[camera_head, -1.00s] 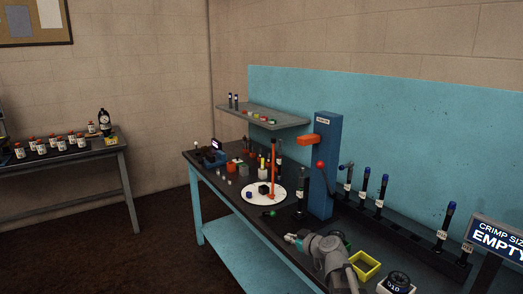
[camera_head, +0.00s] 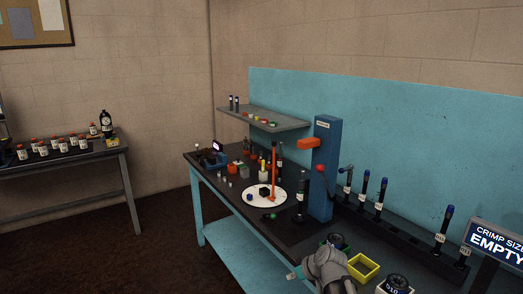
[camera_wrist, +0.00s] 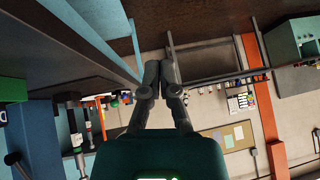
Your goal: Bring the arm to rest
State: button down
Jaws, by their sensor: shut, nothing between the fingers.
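My gripper (camera_head: 293,274) shows low in the head view, at the front edge of the workbench (camera_head: 235,195), partly cut off by my own arm. In the wrist view its two fingers (camera_wrist: 158,72) meet at the tips, with nothing between them. The tips point out into the room, apart from any object. The arm is folded low near the bottom of the head view.
A blue press (camera_head: 323,175) stands on the bench, left of a row of dark upright hose pieces. A white round plate (camera_head: 255,205), a yellow bin (camera_head: 364,267) and a crimp size sign (camera_head: 497,240) are nearby. The floor at left is clear.

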jog(key=s+d+f+m+g+h+p, duration=0.1)
jog(key=s+d+m+g+h, duration=0.4)
jog(key=s, duration=0.7)
jog(key=shift+d+f+m+h+p, duration=0.3)
jog(key=shift+d+f+m+h, duration=0.2)
jog(key=shift+d+f+m, duration=0.4)
